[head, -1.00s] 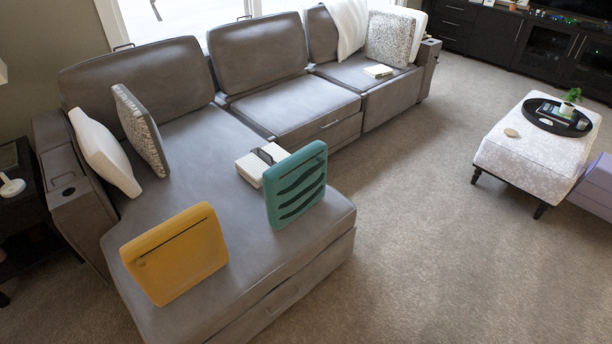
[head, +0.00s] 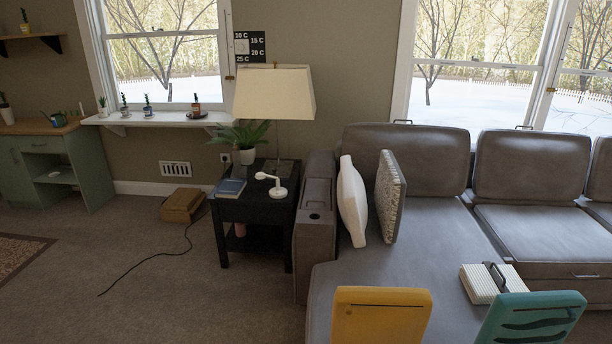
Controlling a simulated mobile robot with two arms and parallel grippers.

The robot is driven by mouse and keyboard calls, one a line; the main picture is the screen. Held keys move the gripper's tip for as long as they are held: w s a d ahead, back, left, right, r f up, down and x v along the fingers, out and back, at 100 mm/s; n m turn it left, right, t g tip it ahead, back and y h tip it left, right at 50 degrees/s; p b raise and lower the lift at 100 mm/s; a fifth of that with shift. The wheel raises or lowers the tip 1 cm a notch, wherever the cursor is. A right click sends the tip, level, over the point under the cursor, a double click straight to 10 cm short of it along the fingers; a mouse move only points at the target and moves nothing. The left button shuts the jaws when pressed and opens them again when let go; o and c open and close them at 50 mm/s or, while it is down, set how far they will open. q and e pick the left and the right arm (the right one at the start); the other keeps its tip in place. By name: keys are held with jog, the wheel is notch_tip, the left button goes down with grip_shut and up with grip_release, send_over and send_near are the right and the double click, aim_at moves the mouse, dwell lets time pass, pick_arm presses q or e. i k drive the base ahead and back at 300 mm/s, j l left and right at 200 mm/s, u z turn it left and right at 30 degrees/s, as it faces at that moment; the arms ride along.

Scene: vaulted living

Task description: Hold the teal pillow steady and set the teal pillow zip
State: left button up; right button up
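The teal pillow (head: 530,318) stands upright on the grey sofa's chaise at the bottom right of the head view. Dark wavy stripes show on its face, and its lower part is cut off by the frame edge. Neither of my grippers shows in the view.
The grey sofa (head: 425,262) fills the right side, with a white pillow (head: 352,200) and a patterned pillow (head: 389,196) at its arm. A white ribbed box (head: 480,284) lies behind the teal pillow. A black side table (head: 252,210) with a lamp stands left. Carpet (head: 160,300) is open at lower left, crossed by a cord.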

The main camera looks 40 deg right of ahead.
aim_at(571, 314)
jog(key=k+l+u, duration=0.1)
jog(key=l, duration=0.35)
jog(key=k+l+u, duration=0.1)
jog(key=l, duration=0.3)
jog(key=k+l+u, duration=0.1)
jog(key=k+l, duration=0.15)
jog(key=l, duration=0.15)
jog(key=k+l, duration=0.2)
jog(key=l, duration=0.2)
jog(key=k+l+u, duration=0.15)
jog(key=l, duration=0.25)
jog(key=k+l+u, duration=0.1)
jog(key=l, duration=0.25)
jog(key=k, duration=0.1)
